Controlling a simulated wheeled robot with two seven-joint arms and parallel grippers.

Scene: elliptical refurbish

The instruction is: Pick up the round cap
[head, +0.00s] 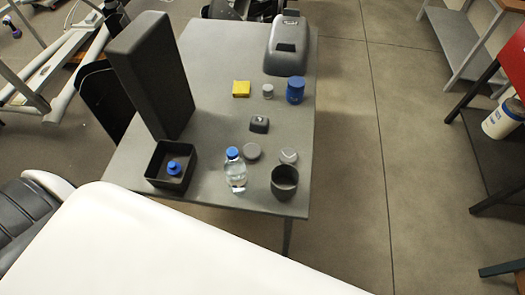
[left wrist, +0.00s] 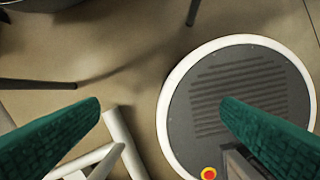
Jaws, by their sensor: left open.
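Several small round things are on the grey table (head: 215,75) in the head view, and I cannot tell for sure which is the round cap. A flat grey disc (head: 251,151) lies behind and right of the clear bottle. A paler round piece (head: 289,155) lies to its right, just behind the dark cup. A small blue knobbed piece (head: 174,167) sits inside the open black box (head: 160,181). My left gripper (left wrist: 160,104) shows only in the left wrist view, its green fingers wide apart, empty and above the floor. My right gripper is in neither view.
The clear bottle with blue top (head: 236,172) and dark cup (head: 285,183) stand at the near edge. A tall dark block (head: 150,75) rises at left. A yellow block (head: 241,88), small grey jar (head: 267,91), blue jar (head: 295,90) and small black item (head: 259,124) stand farther back.

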